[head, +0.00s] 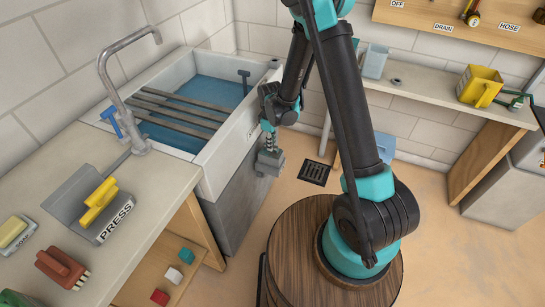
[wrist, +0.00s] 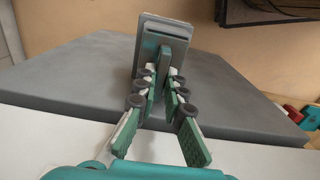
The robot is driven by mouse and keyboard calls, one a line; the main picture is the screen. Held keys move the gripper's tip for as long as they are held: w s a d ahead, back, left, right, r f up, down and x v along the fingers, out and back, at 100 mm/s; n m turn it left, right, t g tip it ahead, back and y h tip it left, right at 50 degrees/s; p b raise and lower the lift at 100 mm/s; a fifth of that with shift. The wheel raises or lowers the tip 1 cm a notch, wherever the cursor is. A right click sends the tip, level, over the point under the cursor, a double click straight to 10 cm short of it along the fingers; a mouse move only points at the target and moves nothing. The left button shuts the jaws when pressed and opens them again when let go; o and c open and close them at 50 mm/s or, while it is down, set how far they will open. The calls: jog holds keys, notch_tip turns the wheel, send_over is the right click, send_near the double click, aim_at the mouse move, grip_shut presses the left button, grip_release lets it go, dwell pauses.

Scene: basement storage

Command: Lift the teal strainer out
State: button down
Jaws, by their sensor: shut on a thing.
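My gripper (head: 269,147) hangs pointing down just outside the front right corner of the sink. In the wrist view its fingers (wrist: 166,72) are closed on the upright fin of a grey block (wrist: 175,27), built of stacked flat plates. The block also shows in the head view (head: 269,163), clear of the water, in front of the grey cabinet. A small teal patch shows on it. A dark teal T-shaped handle (head: 244,76) stands up in the sink's far right corner. Its lower part is hidden, so I cannot tell if it belongs to the teal strainer.
The white sink (head: 210,158) holds blue water (head: 213,90), with several grey slats (head: 178,112) across it. A tap (head: 118,95) rises at its left. A yellow-handled press (head: 97,203) sits on the left counter. A floor drain (head: 314,172) lies right of the gripper on open floor.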

jog(key=shift+r, duration=0.65)
dwell(0.6)
jog(key=shift+r, duration=3.1)
